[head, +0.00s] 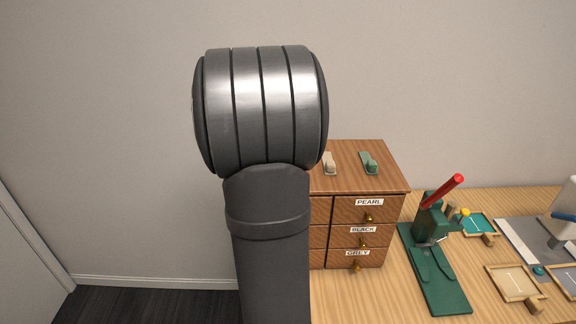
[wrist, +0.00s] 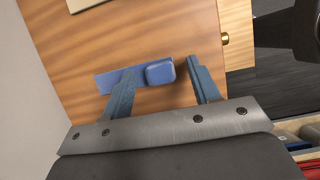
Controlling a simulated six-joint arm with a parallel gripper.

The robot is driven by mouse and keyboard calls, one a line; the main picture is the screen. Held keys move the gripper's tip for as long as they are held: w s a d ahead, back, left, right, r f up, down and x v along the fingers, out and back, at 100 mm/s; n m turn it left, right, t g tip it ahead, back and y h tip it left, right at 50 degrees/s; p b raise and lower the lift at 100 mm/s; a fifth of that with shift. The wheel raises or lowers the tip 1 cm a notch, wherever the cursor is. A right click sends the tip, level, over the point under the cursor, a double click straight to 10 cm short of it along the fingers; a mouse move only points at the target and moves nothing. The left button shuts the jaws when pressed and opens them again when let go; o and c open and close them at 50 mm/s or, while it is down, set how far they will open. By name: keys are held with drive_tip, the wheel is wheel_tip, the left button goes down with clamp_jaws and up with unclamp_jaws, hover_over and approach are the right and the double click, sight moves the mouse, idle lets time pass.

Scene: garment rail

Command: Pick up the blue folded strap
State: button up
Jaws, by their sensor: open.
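The blue folded strap (wrist: 159,73) lies on the wooden cabinet top in the wrist view, with a flat strip running to the left and a raised rounded part at its right end. My gripper (wrist: 161,66) is open, with one finger on each side of the raised part. The left finger overlaps the flat strip in the picture, and the right finger is apart from the strap. I cannot tell how high the fingertips are above the wood. In the head view my arm hides the strap and the gripper.
The wooden cabinet (head: 345,183) has drawers labelled PEARL, BLACK and GREY. A beige piece (head: 330,163) and a green piece (head: 369,163) sit on its top. A green press (head: 433,250) with a red handle and small trays stand on the table to the right.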

drive_tip(key=c, duration=1)
drive_tip(key=shift+r, duration=0.1)
drive_tip(key=shift+c, duration=0.2)
